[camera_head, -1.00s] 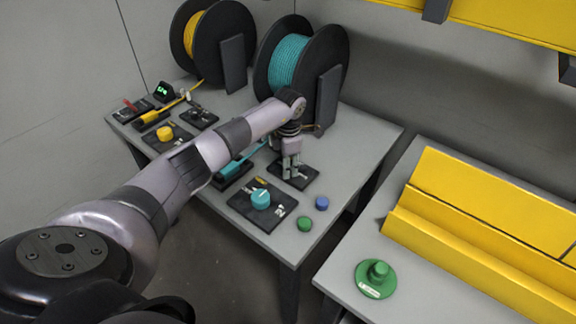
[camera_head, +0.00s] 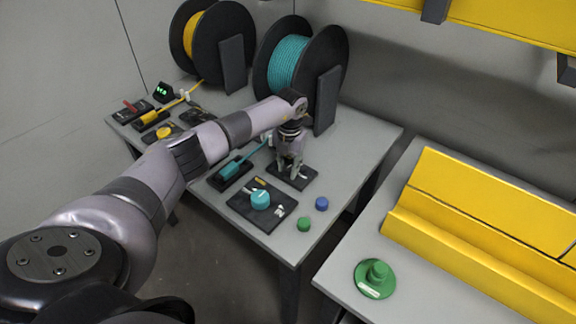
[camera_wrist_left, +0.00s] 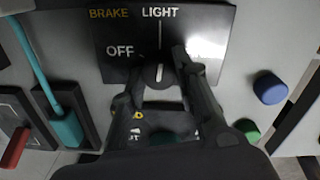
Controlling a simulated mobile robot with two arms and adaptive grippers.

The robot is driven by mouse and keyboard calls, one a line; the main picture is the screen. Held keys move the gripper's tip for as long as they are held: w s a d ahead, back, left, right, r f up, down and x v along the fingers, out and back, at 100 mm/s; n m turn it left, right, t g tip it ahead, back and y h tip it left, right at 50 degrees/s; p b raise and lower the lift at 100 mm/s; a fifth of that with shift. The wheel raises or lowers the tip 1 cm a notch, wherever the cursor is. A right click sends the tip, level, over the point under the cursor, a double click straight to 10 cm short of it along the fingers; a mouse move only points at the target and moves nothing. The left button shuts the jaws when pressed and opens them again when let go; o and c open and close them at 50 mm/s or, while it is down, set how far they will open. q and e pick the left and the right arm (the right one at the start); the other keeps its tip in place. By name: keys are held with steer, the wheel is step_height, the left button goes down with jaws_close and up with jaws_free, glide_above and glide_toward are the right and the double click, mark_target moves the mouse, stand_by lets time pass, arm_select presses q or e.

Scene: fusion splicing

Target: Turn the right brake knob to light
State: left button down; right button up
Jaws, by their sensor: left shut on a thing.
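The right brake knob (camera_wrist_left: 160,75) is small and dark with a white pointer mark. It sits on a black brake plate (camera_head: 304,181) in front of the teal spool. In the left wrist view the plate (camera_wrist_left: 212,20) reads BRAKE, OFF and LIGHT, and the pointer mark stands upright, in line with the tick under LIGHT. My left gripper (camera_head: 290,170) points down over the plate. Its fingertips (camera_wrist_left: 160,74) are shut on the knob from both sides. In the head view the fingers hide the knob. My right gripper is out of view.
A teal spool (camera_head: 287,62) and a yellow spool (camera_head: 200,35) stand behind. A plate with a teal knob (camera_head: 260,200) lies in front, near a teal connector (camera_head: 232,170). Green (camera_head: 304,224) and blue (camera_head: 322,204) knobs stand close on the right. A second table holds a yellow channel (camera_head: 470,235).

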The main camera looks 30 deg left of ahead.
mark_target(289, 168)
arm_select(q)
steer(key=shift+n, duration=0.6)
steer(key=c, duration=1.2)
jaws_free()
steer(key=shift+c, duration=0.2)
step_height(289, 168, up, 12)
steer(key=shift+d, duration=0.2)
steer(key=shift+w, duration=0.1)
